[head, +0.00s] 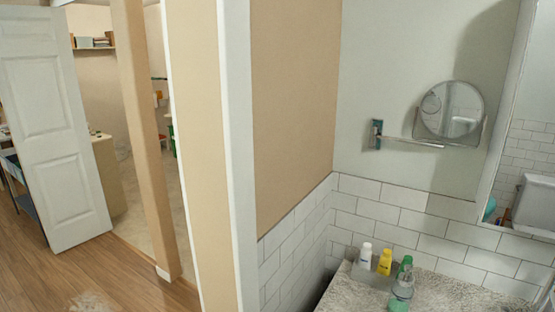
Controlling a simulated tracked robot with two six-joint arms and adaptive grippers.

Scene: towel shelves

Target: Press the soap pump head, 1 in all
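A pale green, see-through bottle (401,295) that looks like the soap dispenser stands at the front of the speckled grey counter (450,291). Its pump head is too small and blurred to make out against the green bottle (405,264) close behind it. A yellow bottle (384,262) and a white bottle (365,256) stand to the left, near the tiled wall. Neither of my grippers is in view.
A round mirror (452,109) on a wall bracket hangs above the counter. A large mirror (523,150) is at the right edge. A wall with a white edge (238,160) separates the counter from an open white door (58,130) and wooden floor (110,275) at left.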

